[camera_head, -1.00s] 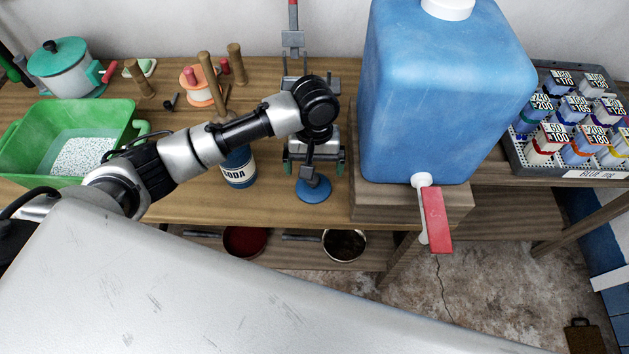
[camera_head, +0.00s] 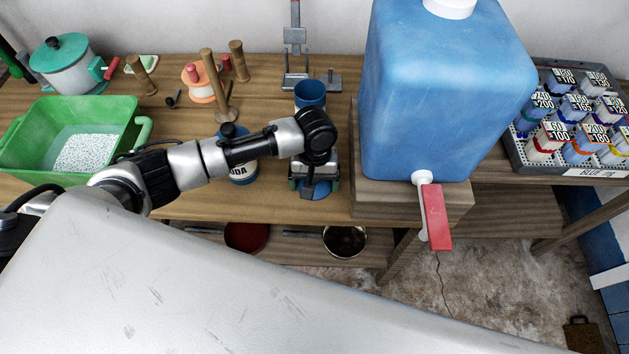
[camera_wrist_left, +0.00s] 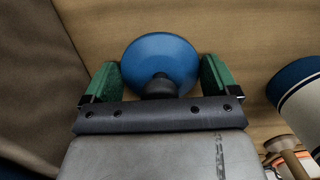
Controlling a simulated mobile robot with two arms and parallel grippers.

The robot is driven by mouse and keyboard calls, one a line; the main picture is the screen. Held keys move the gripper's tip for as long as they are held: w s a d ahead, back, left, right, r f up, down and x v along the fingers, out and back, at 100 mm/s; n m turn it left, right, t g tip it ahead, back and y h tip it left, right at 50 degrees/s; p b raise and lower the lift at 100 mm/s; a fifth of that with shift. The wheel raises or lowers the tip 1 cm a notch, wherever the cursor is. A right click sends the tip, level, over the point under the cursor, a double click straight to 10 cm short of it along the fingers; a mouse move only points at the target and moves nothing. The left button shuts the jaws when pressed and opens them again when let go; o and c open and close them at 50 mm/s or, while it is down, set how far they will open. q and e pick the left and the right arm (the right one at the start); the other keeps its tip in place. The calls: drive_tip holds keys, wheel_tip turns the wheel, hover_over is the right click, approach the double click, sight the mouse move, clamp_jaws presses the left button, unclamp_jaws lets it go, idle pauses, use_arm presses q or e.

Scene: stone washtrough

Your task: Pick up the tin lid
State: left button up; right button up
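The tin lid, a blue disc with a dark knob (camera_wrist_left: 160,58), lies on the wooden bench near its front edge. In the head view the lid (camera_head: 325,189) is partly hidden under my left gripper (camera_head: 315,186). In the left wrist view my left gripper (camera_wrist_left: 160,78) is open, with one green fingertip on each side of the lid and its knob between them. Gaps show between the fingers and the knob. A blue and white tin labelled SODA (camera_head: 242,176) stands left of the gripper, partly hidden by my arm. My right gripper is not in view.
A large blue canister (camera_head: 440,100) with a red tap handle stands close right of the gripper on a wooden block (camera_head: 460,202). A green basin (camera_head: 115,115) and wooden pegs are at left.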

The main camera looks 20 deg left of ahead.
use_arm(q)
drive_tip(key=c, duration=0.3)
drive_tip(key=shift+r, duration=0.15)
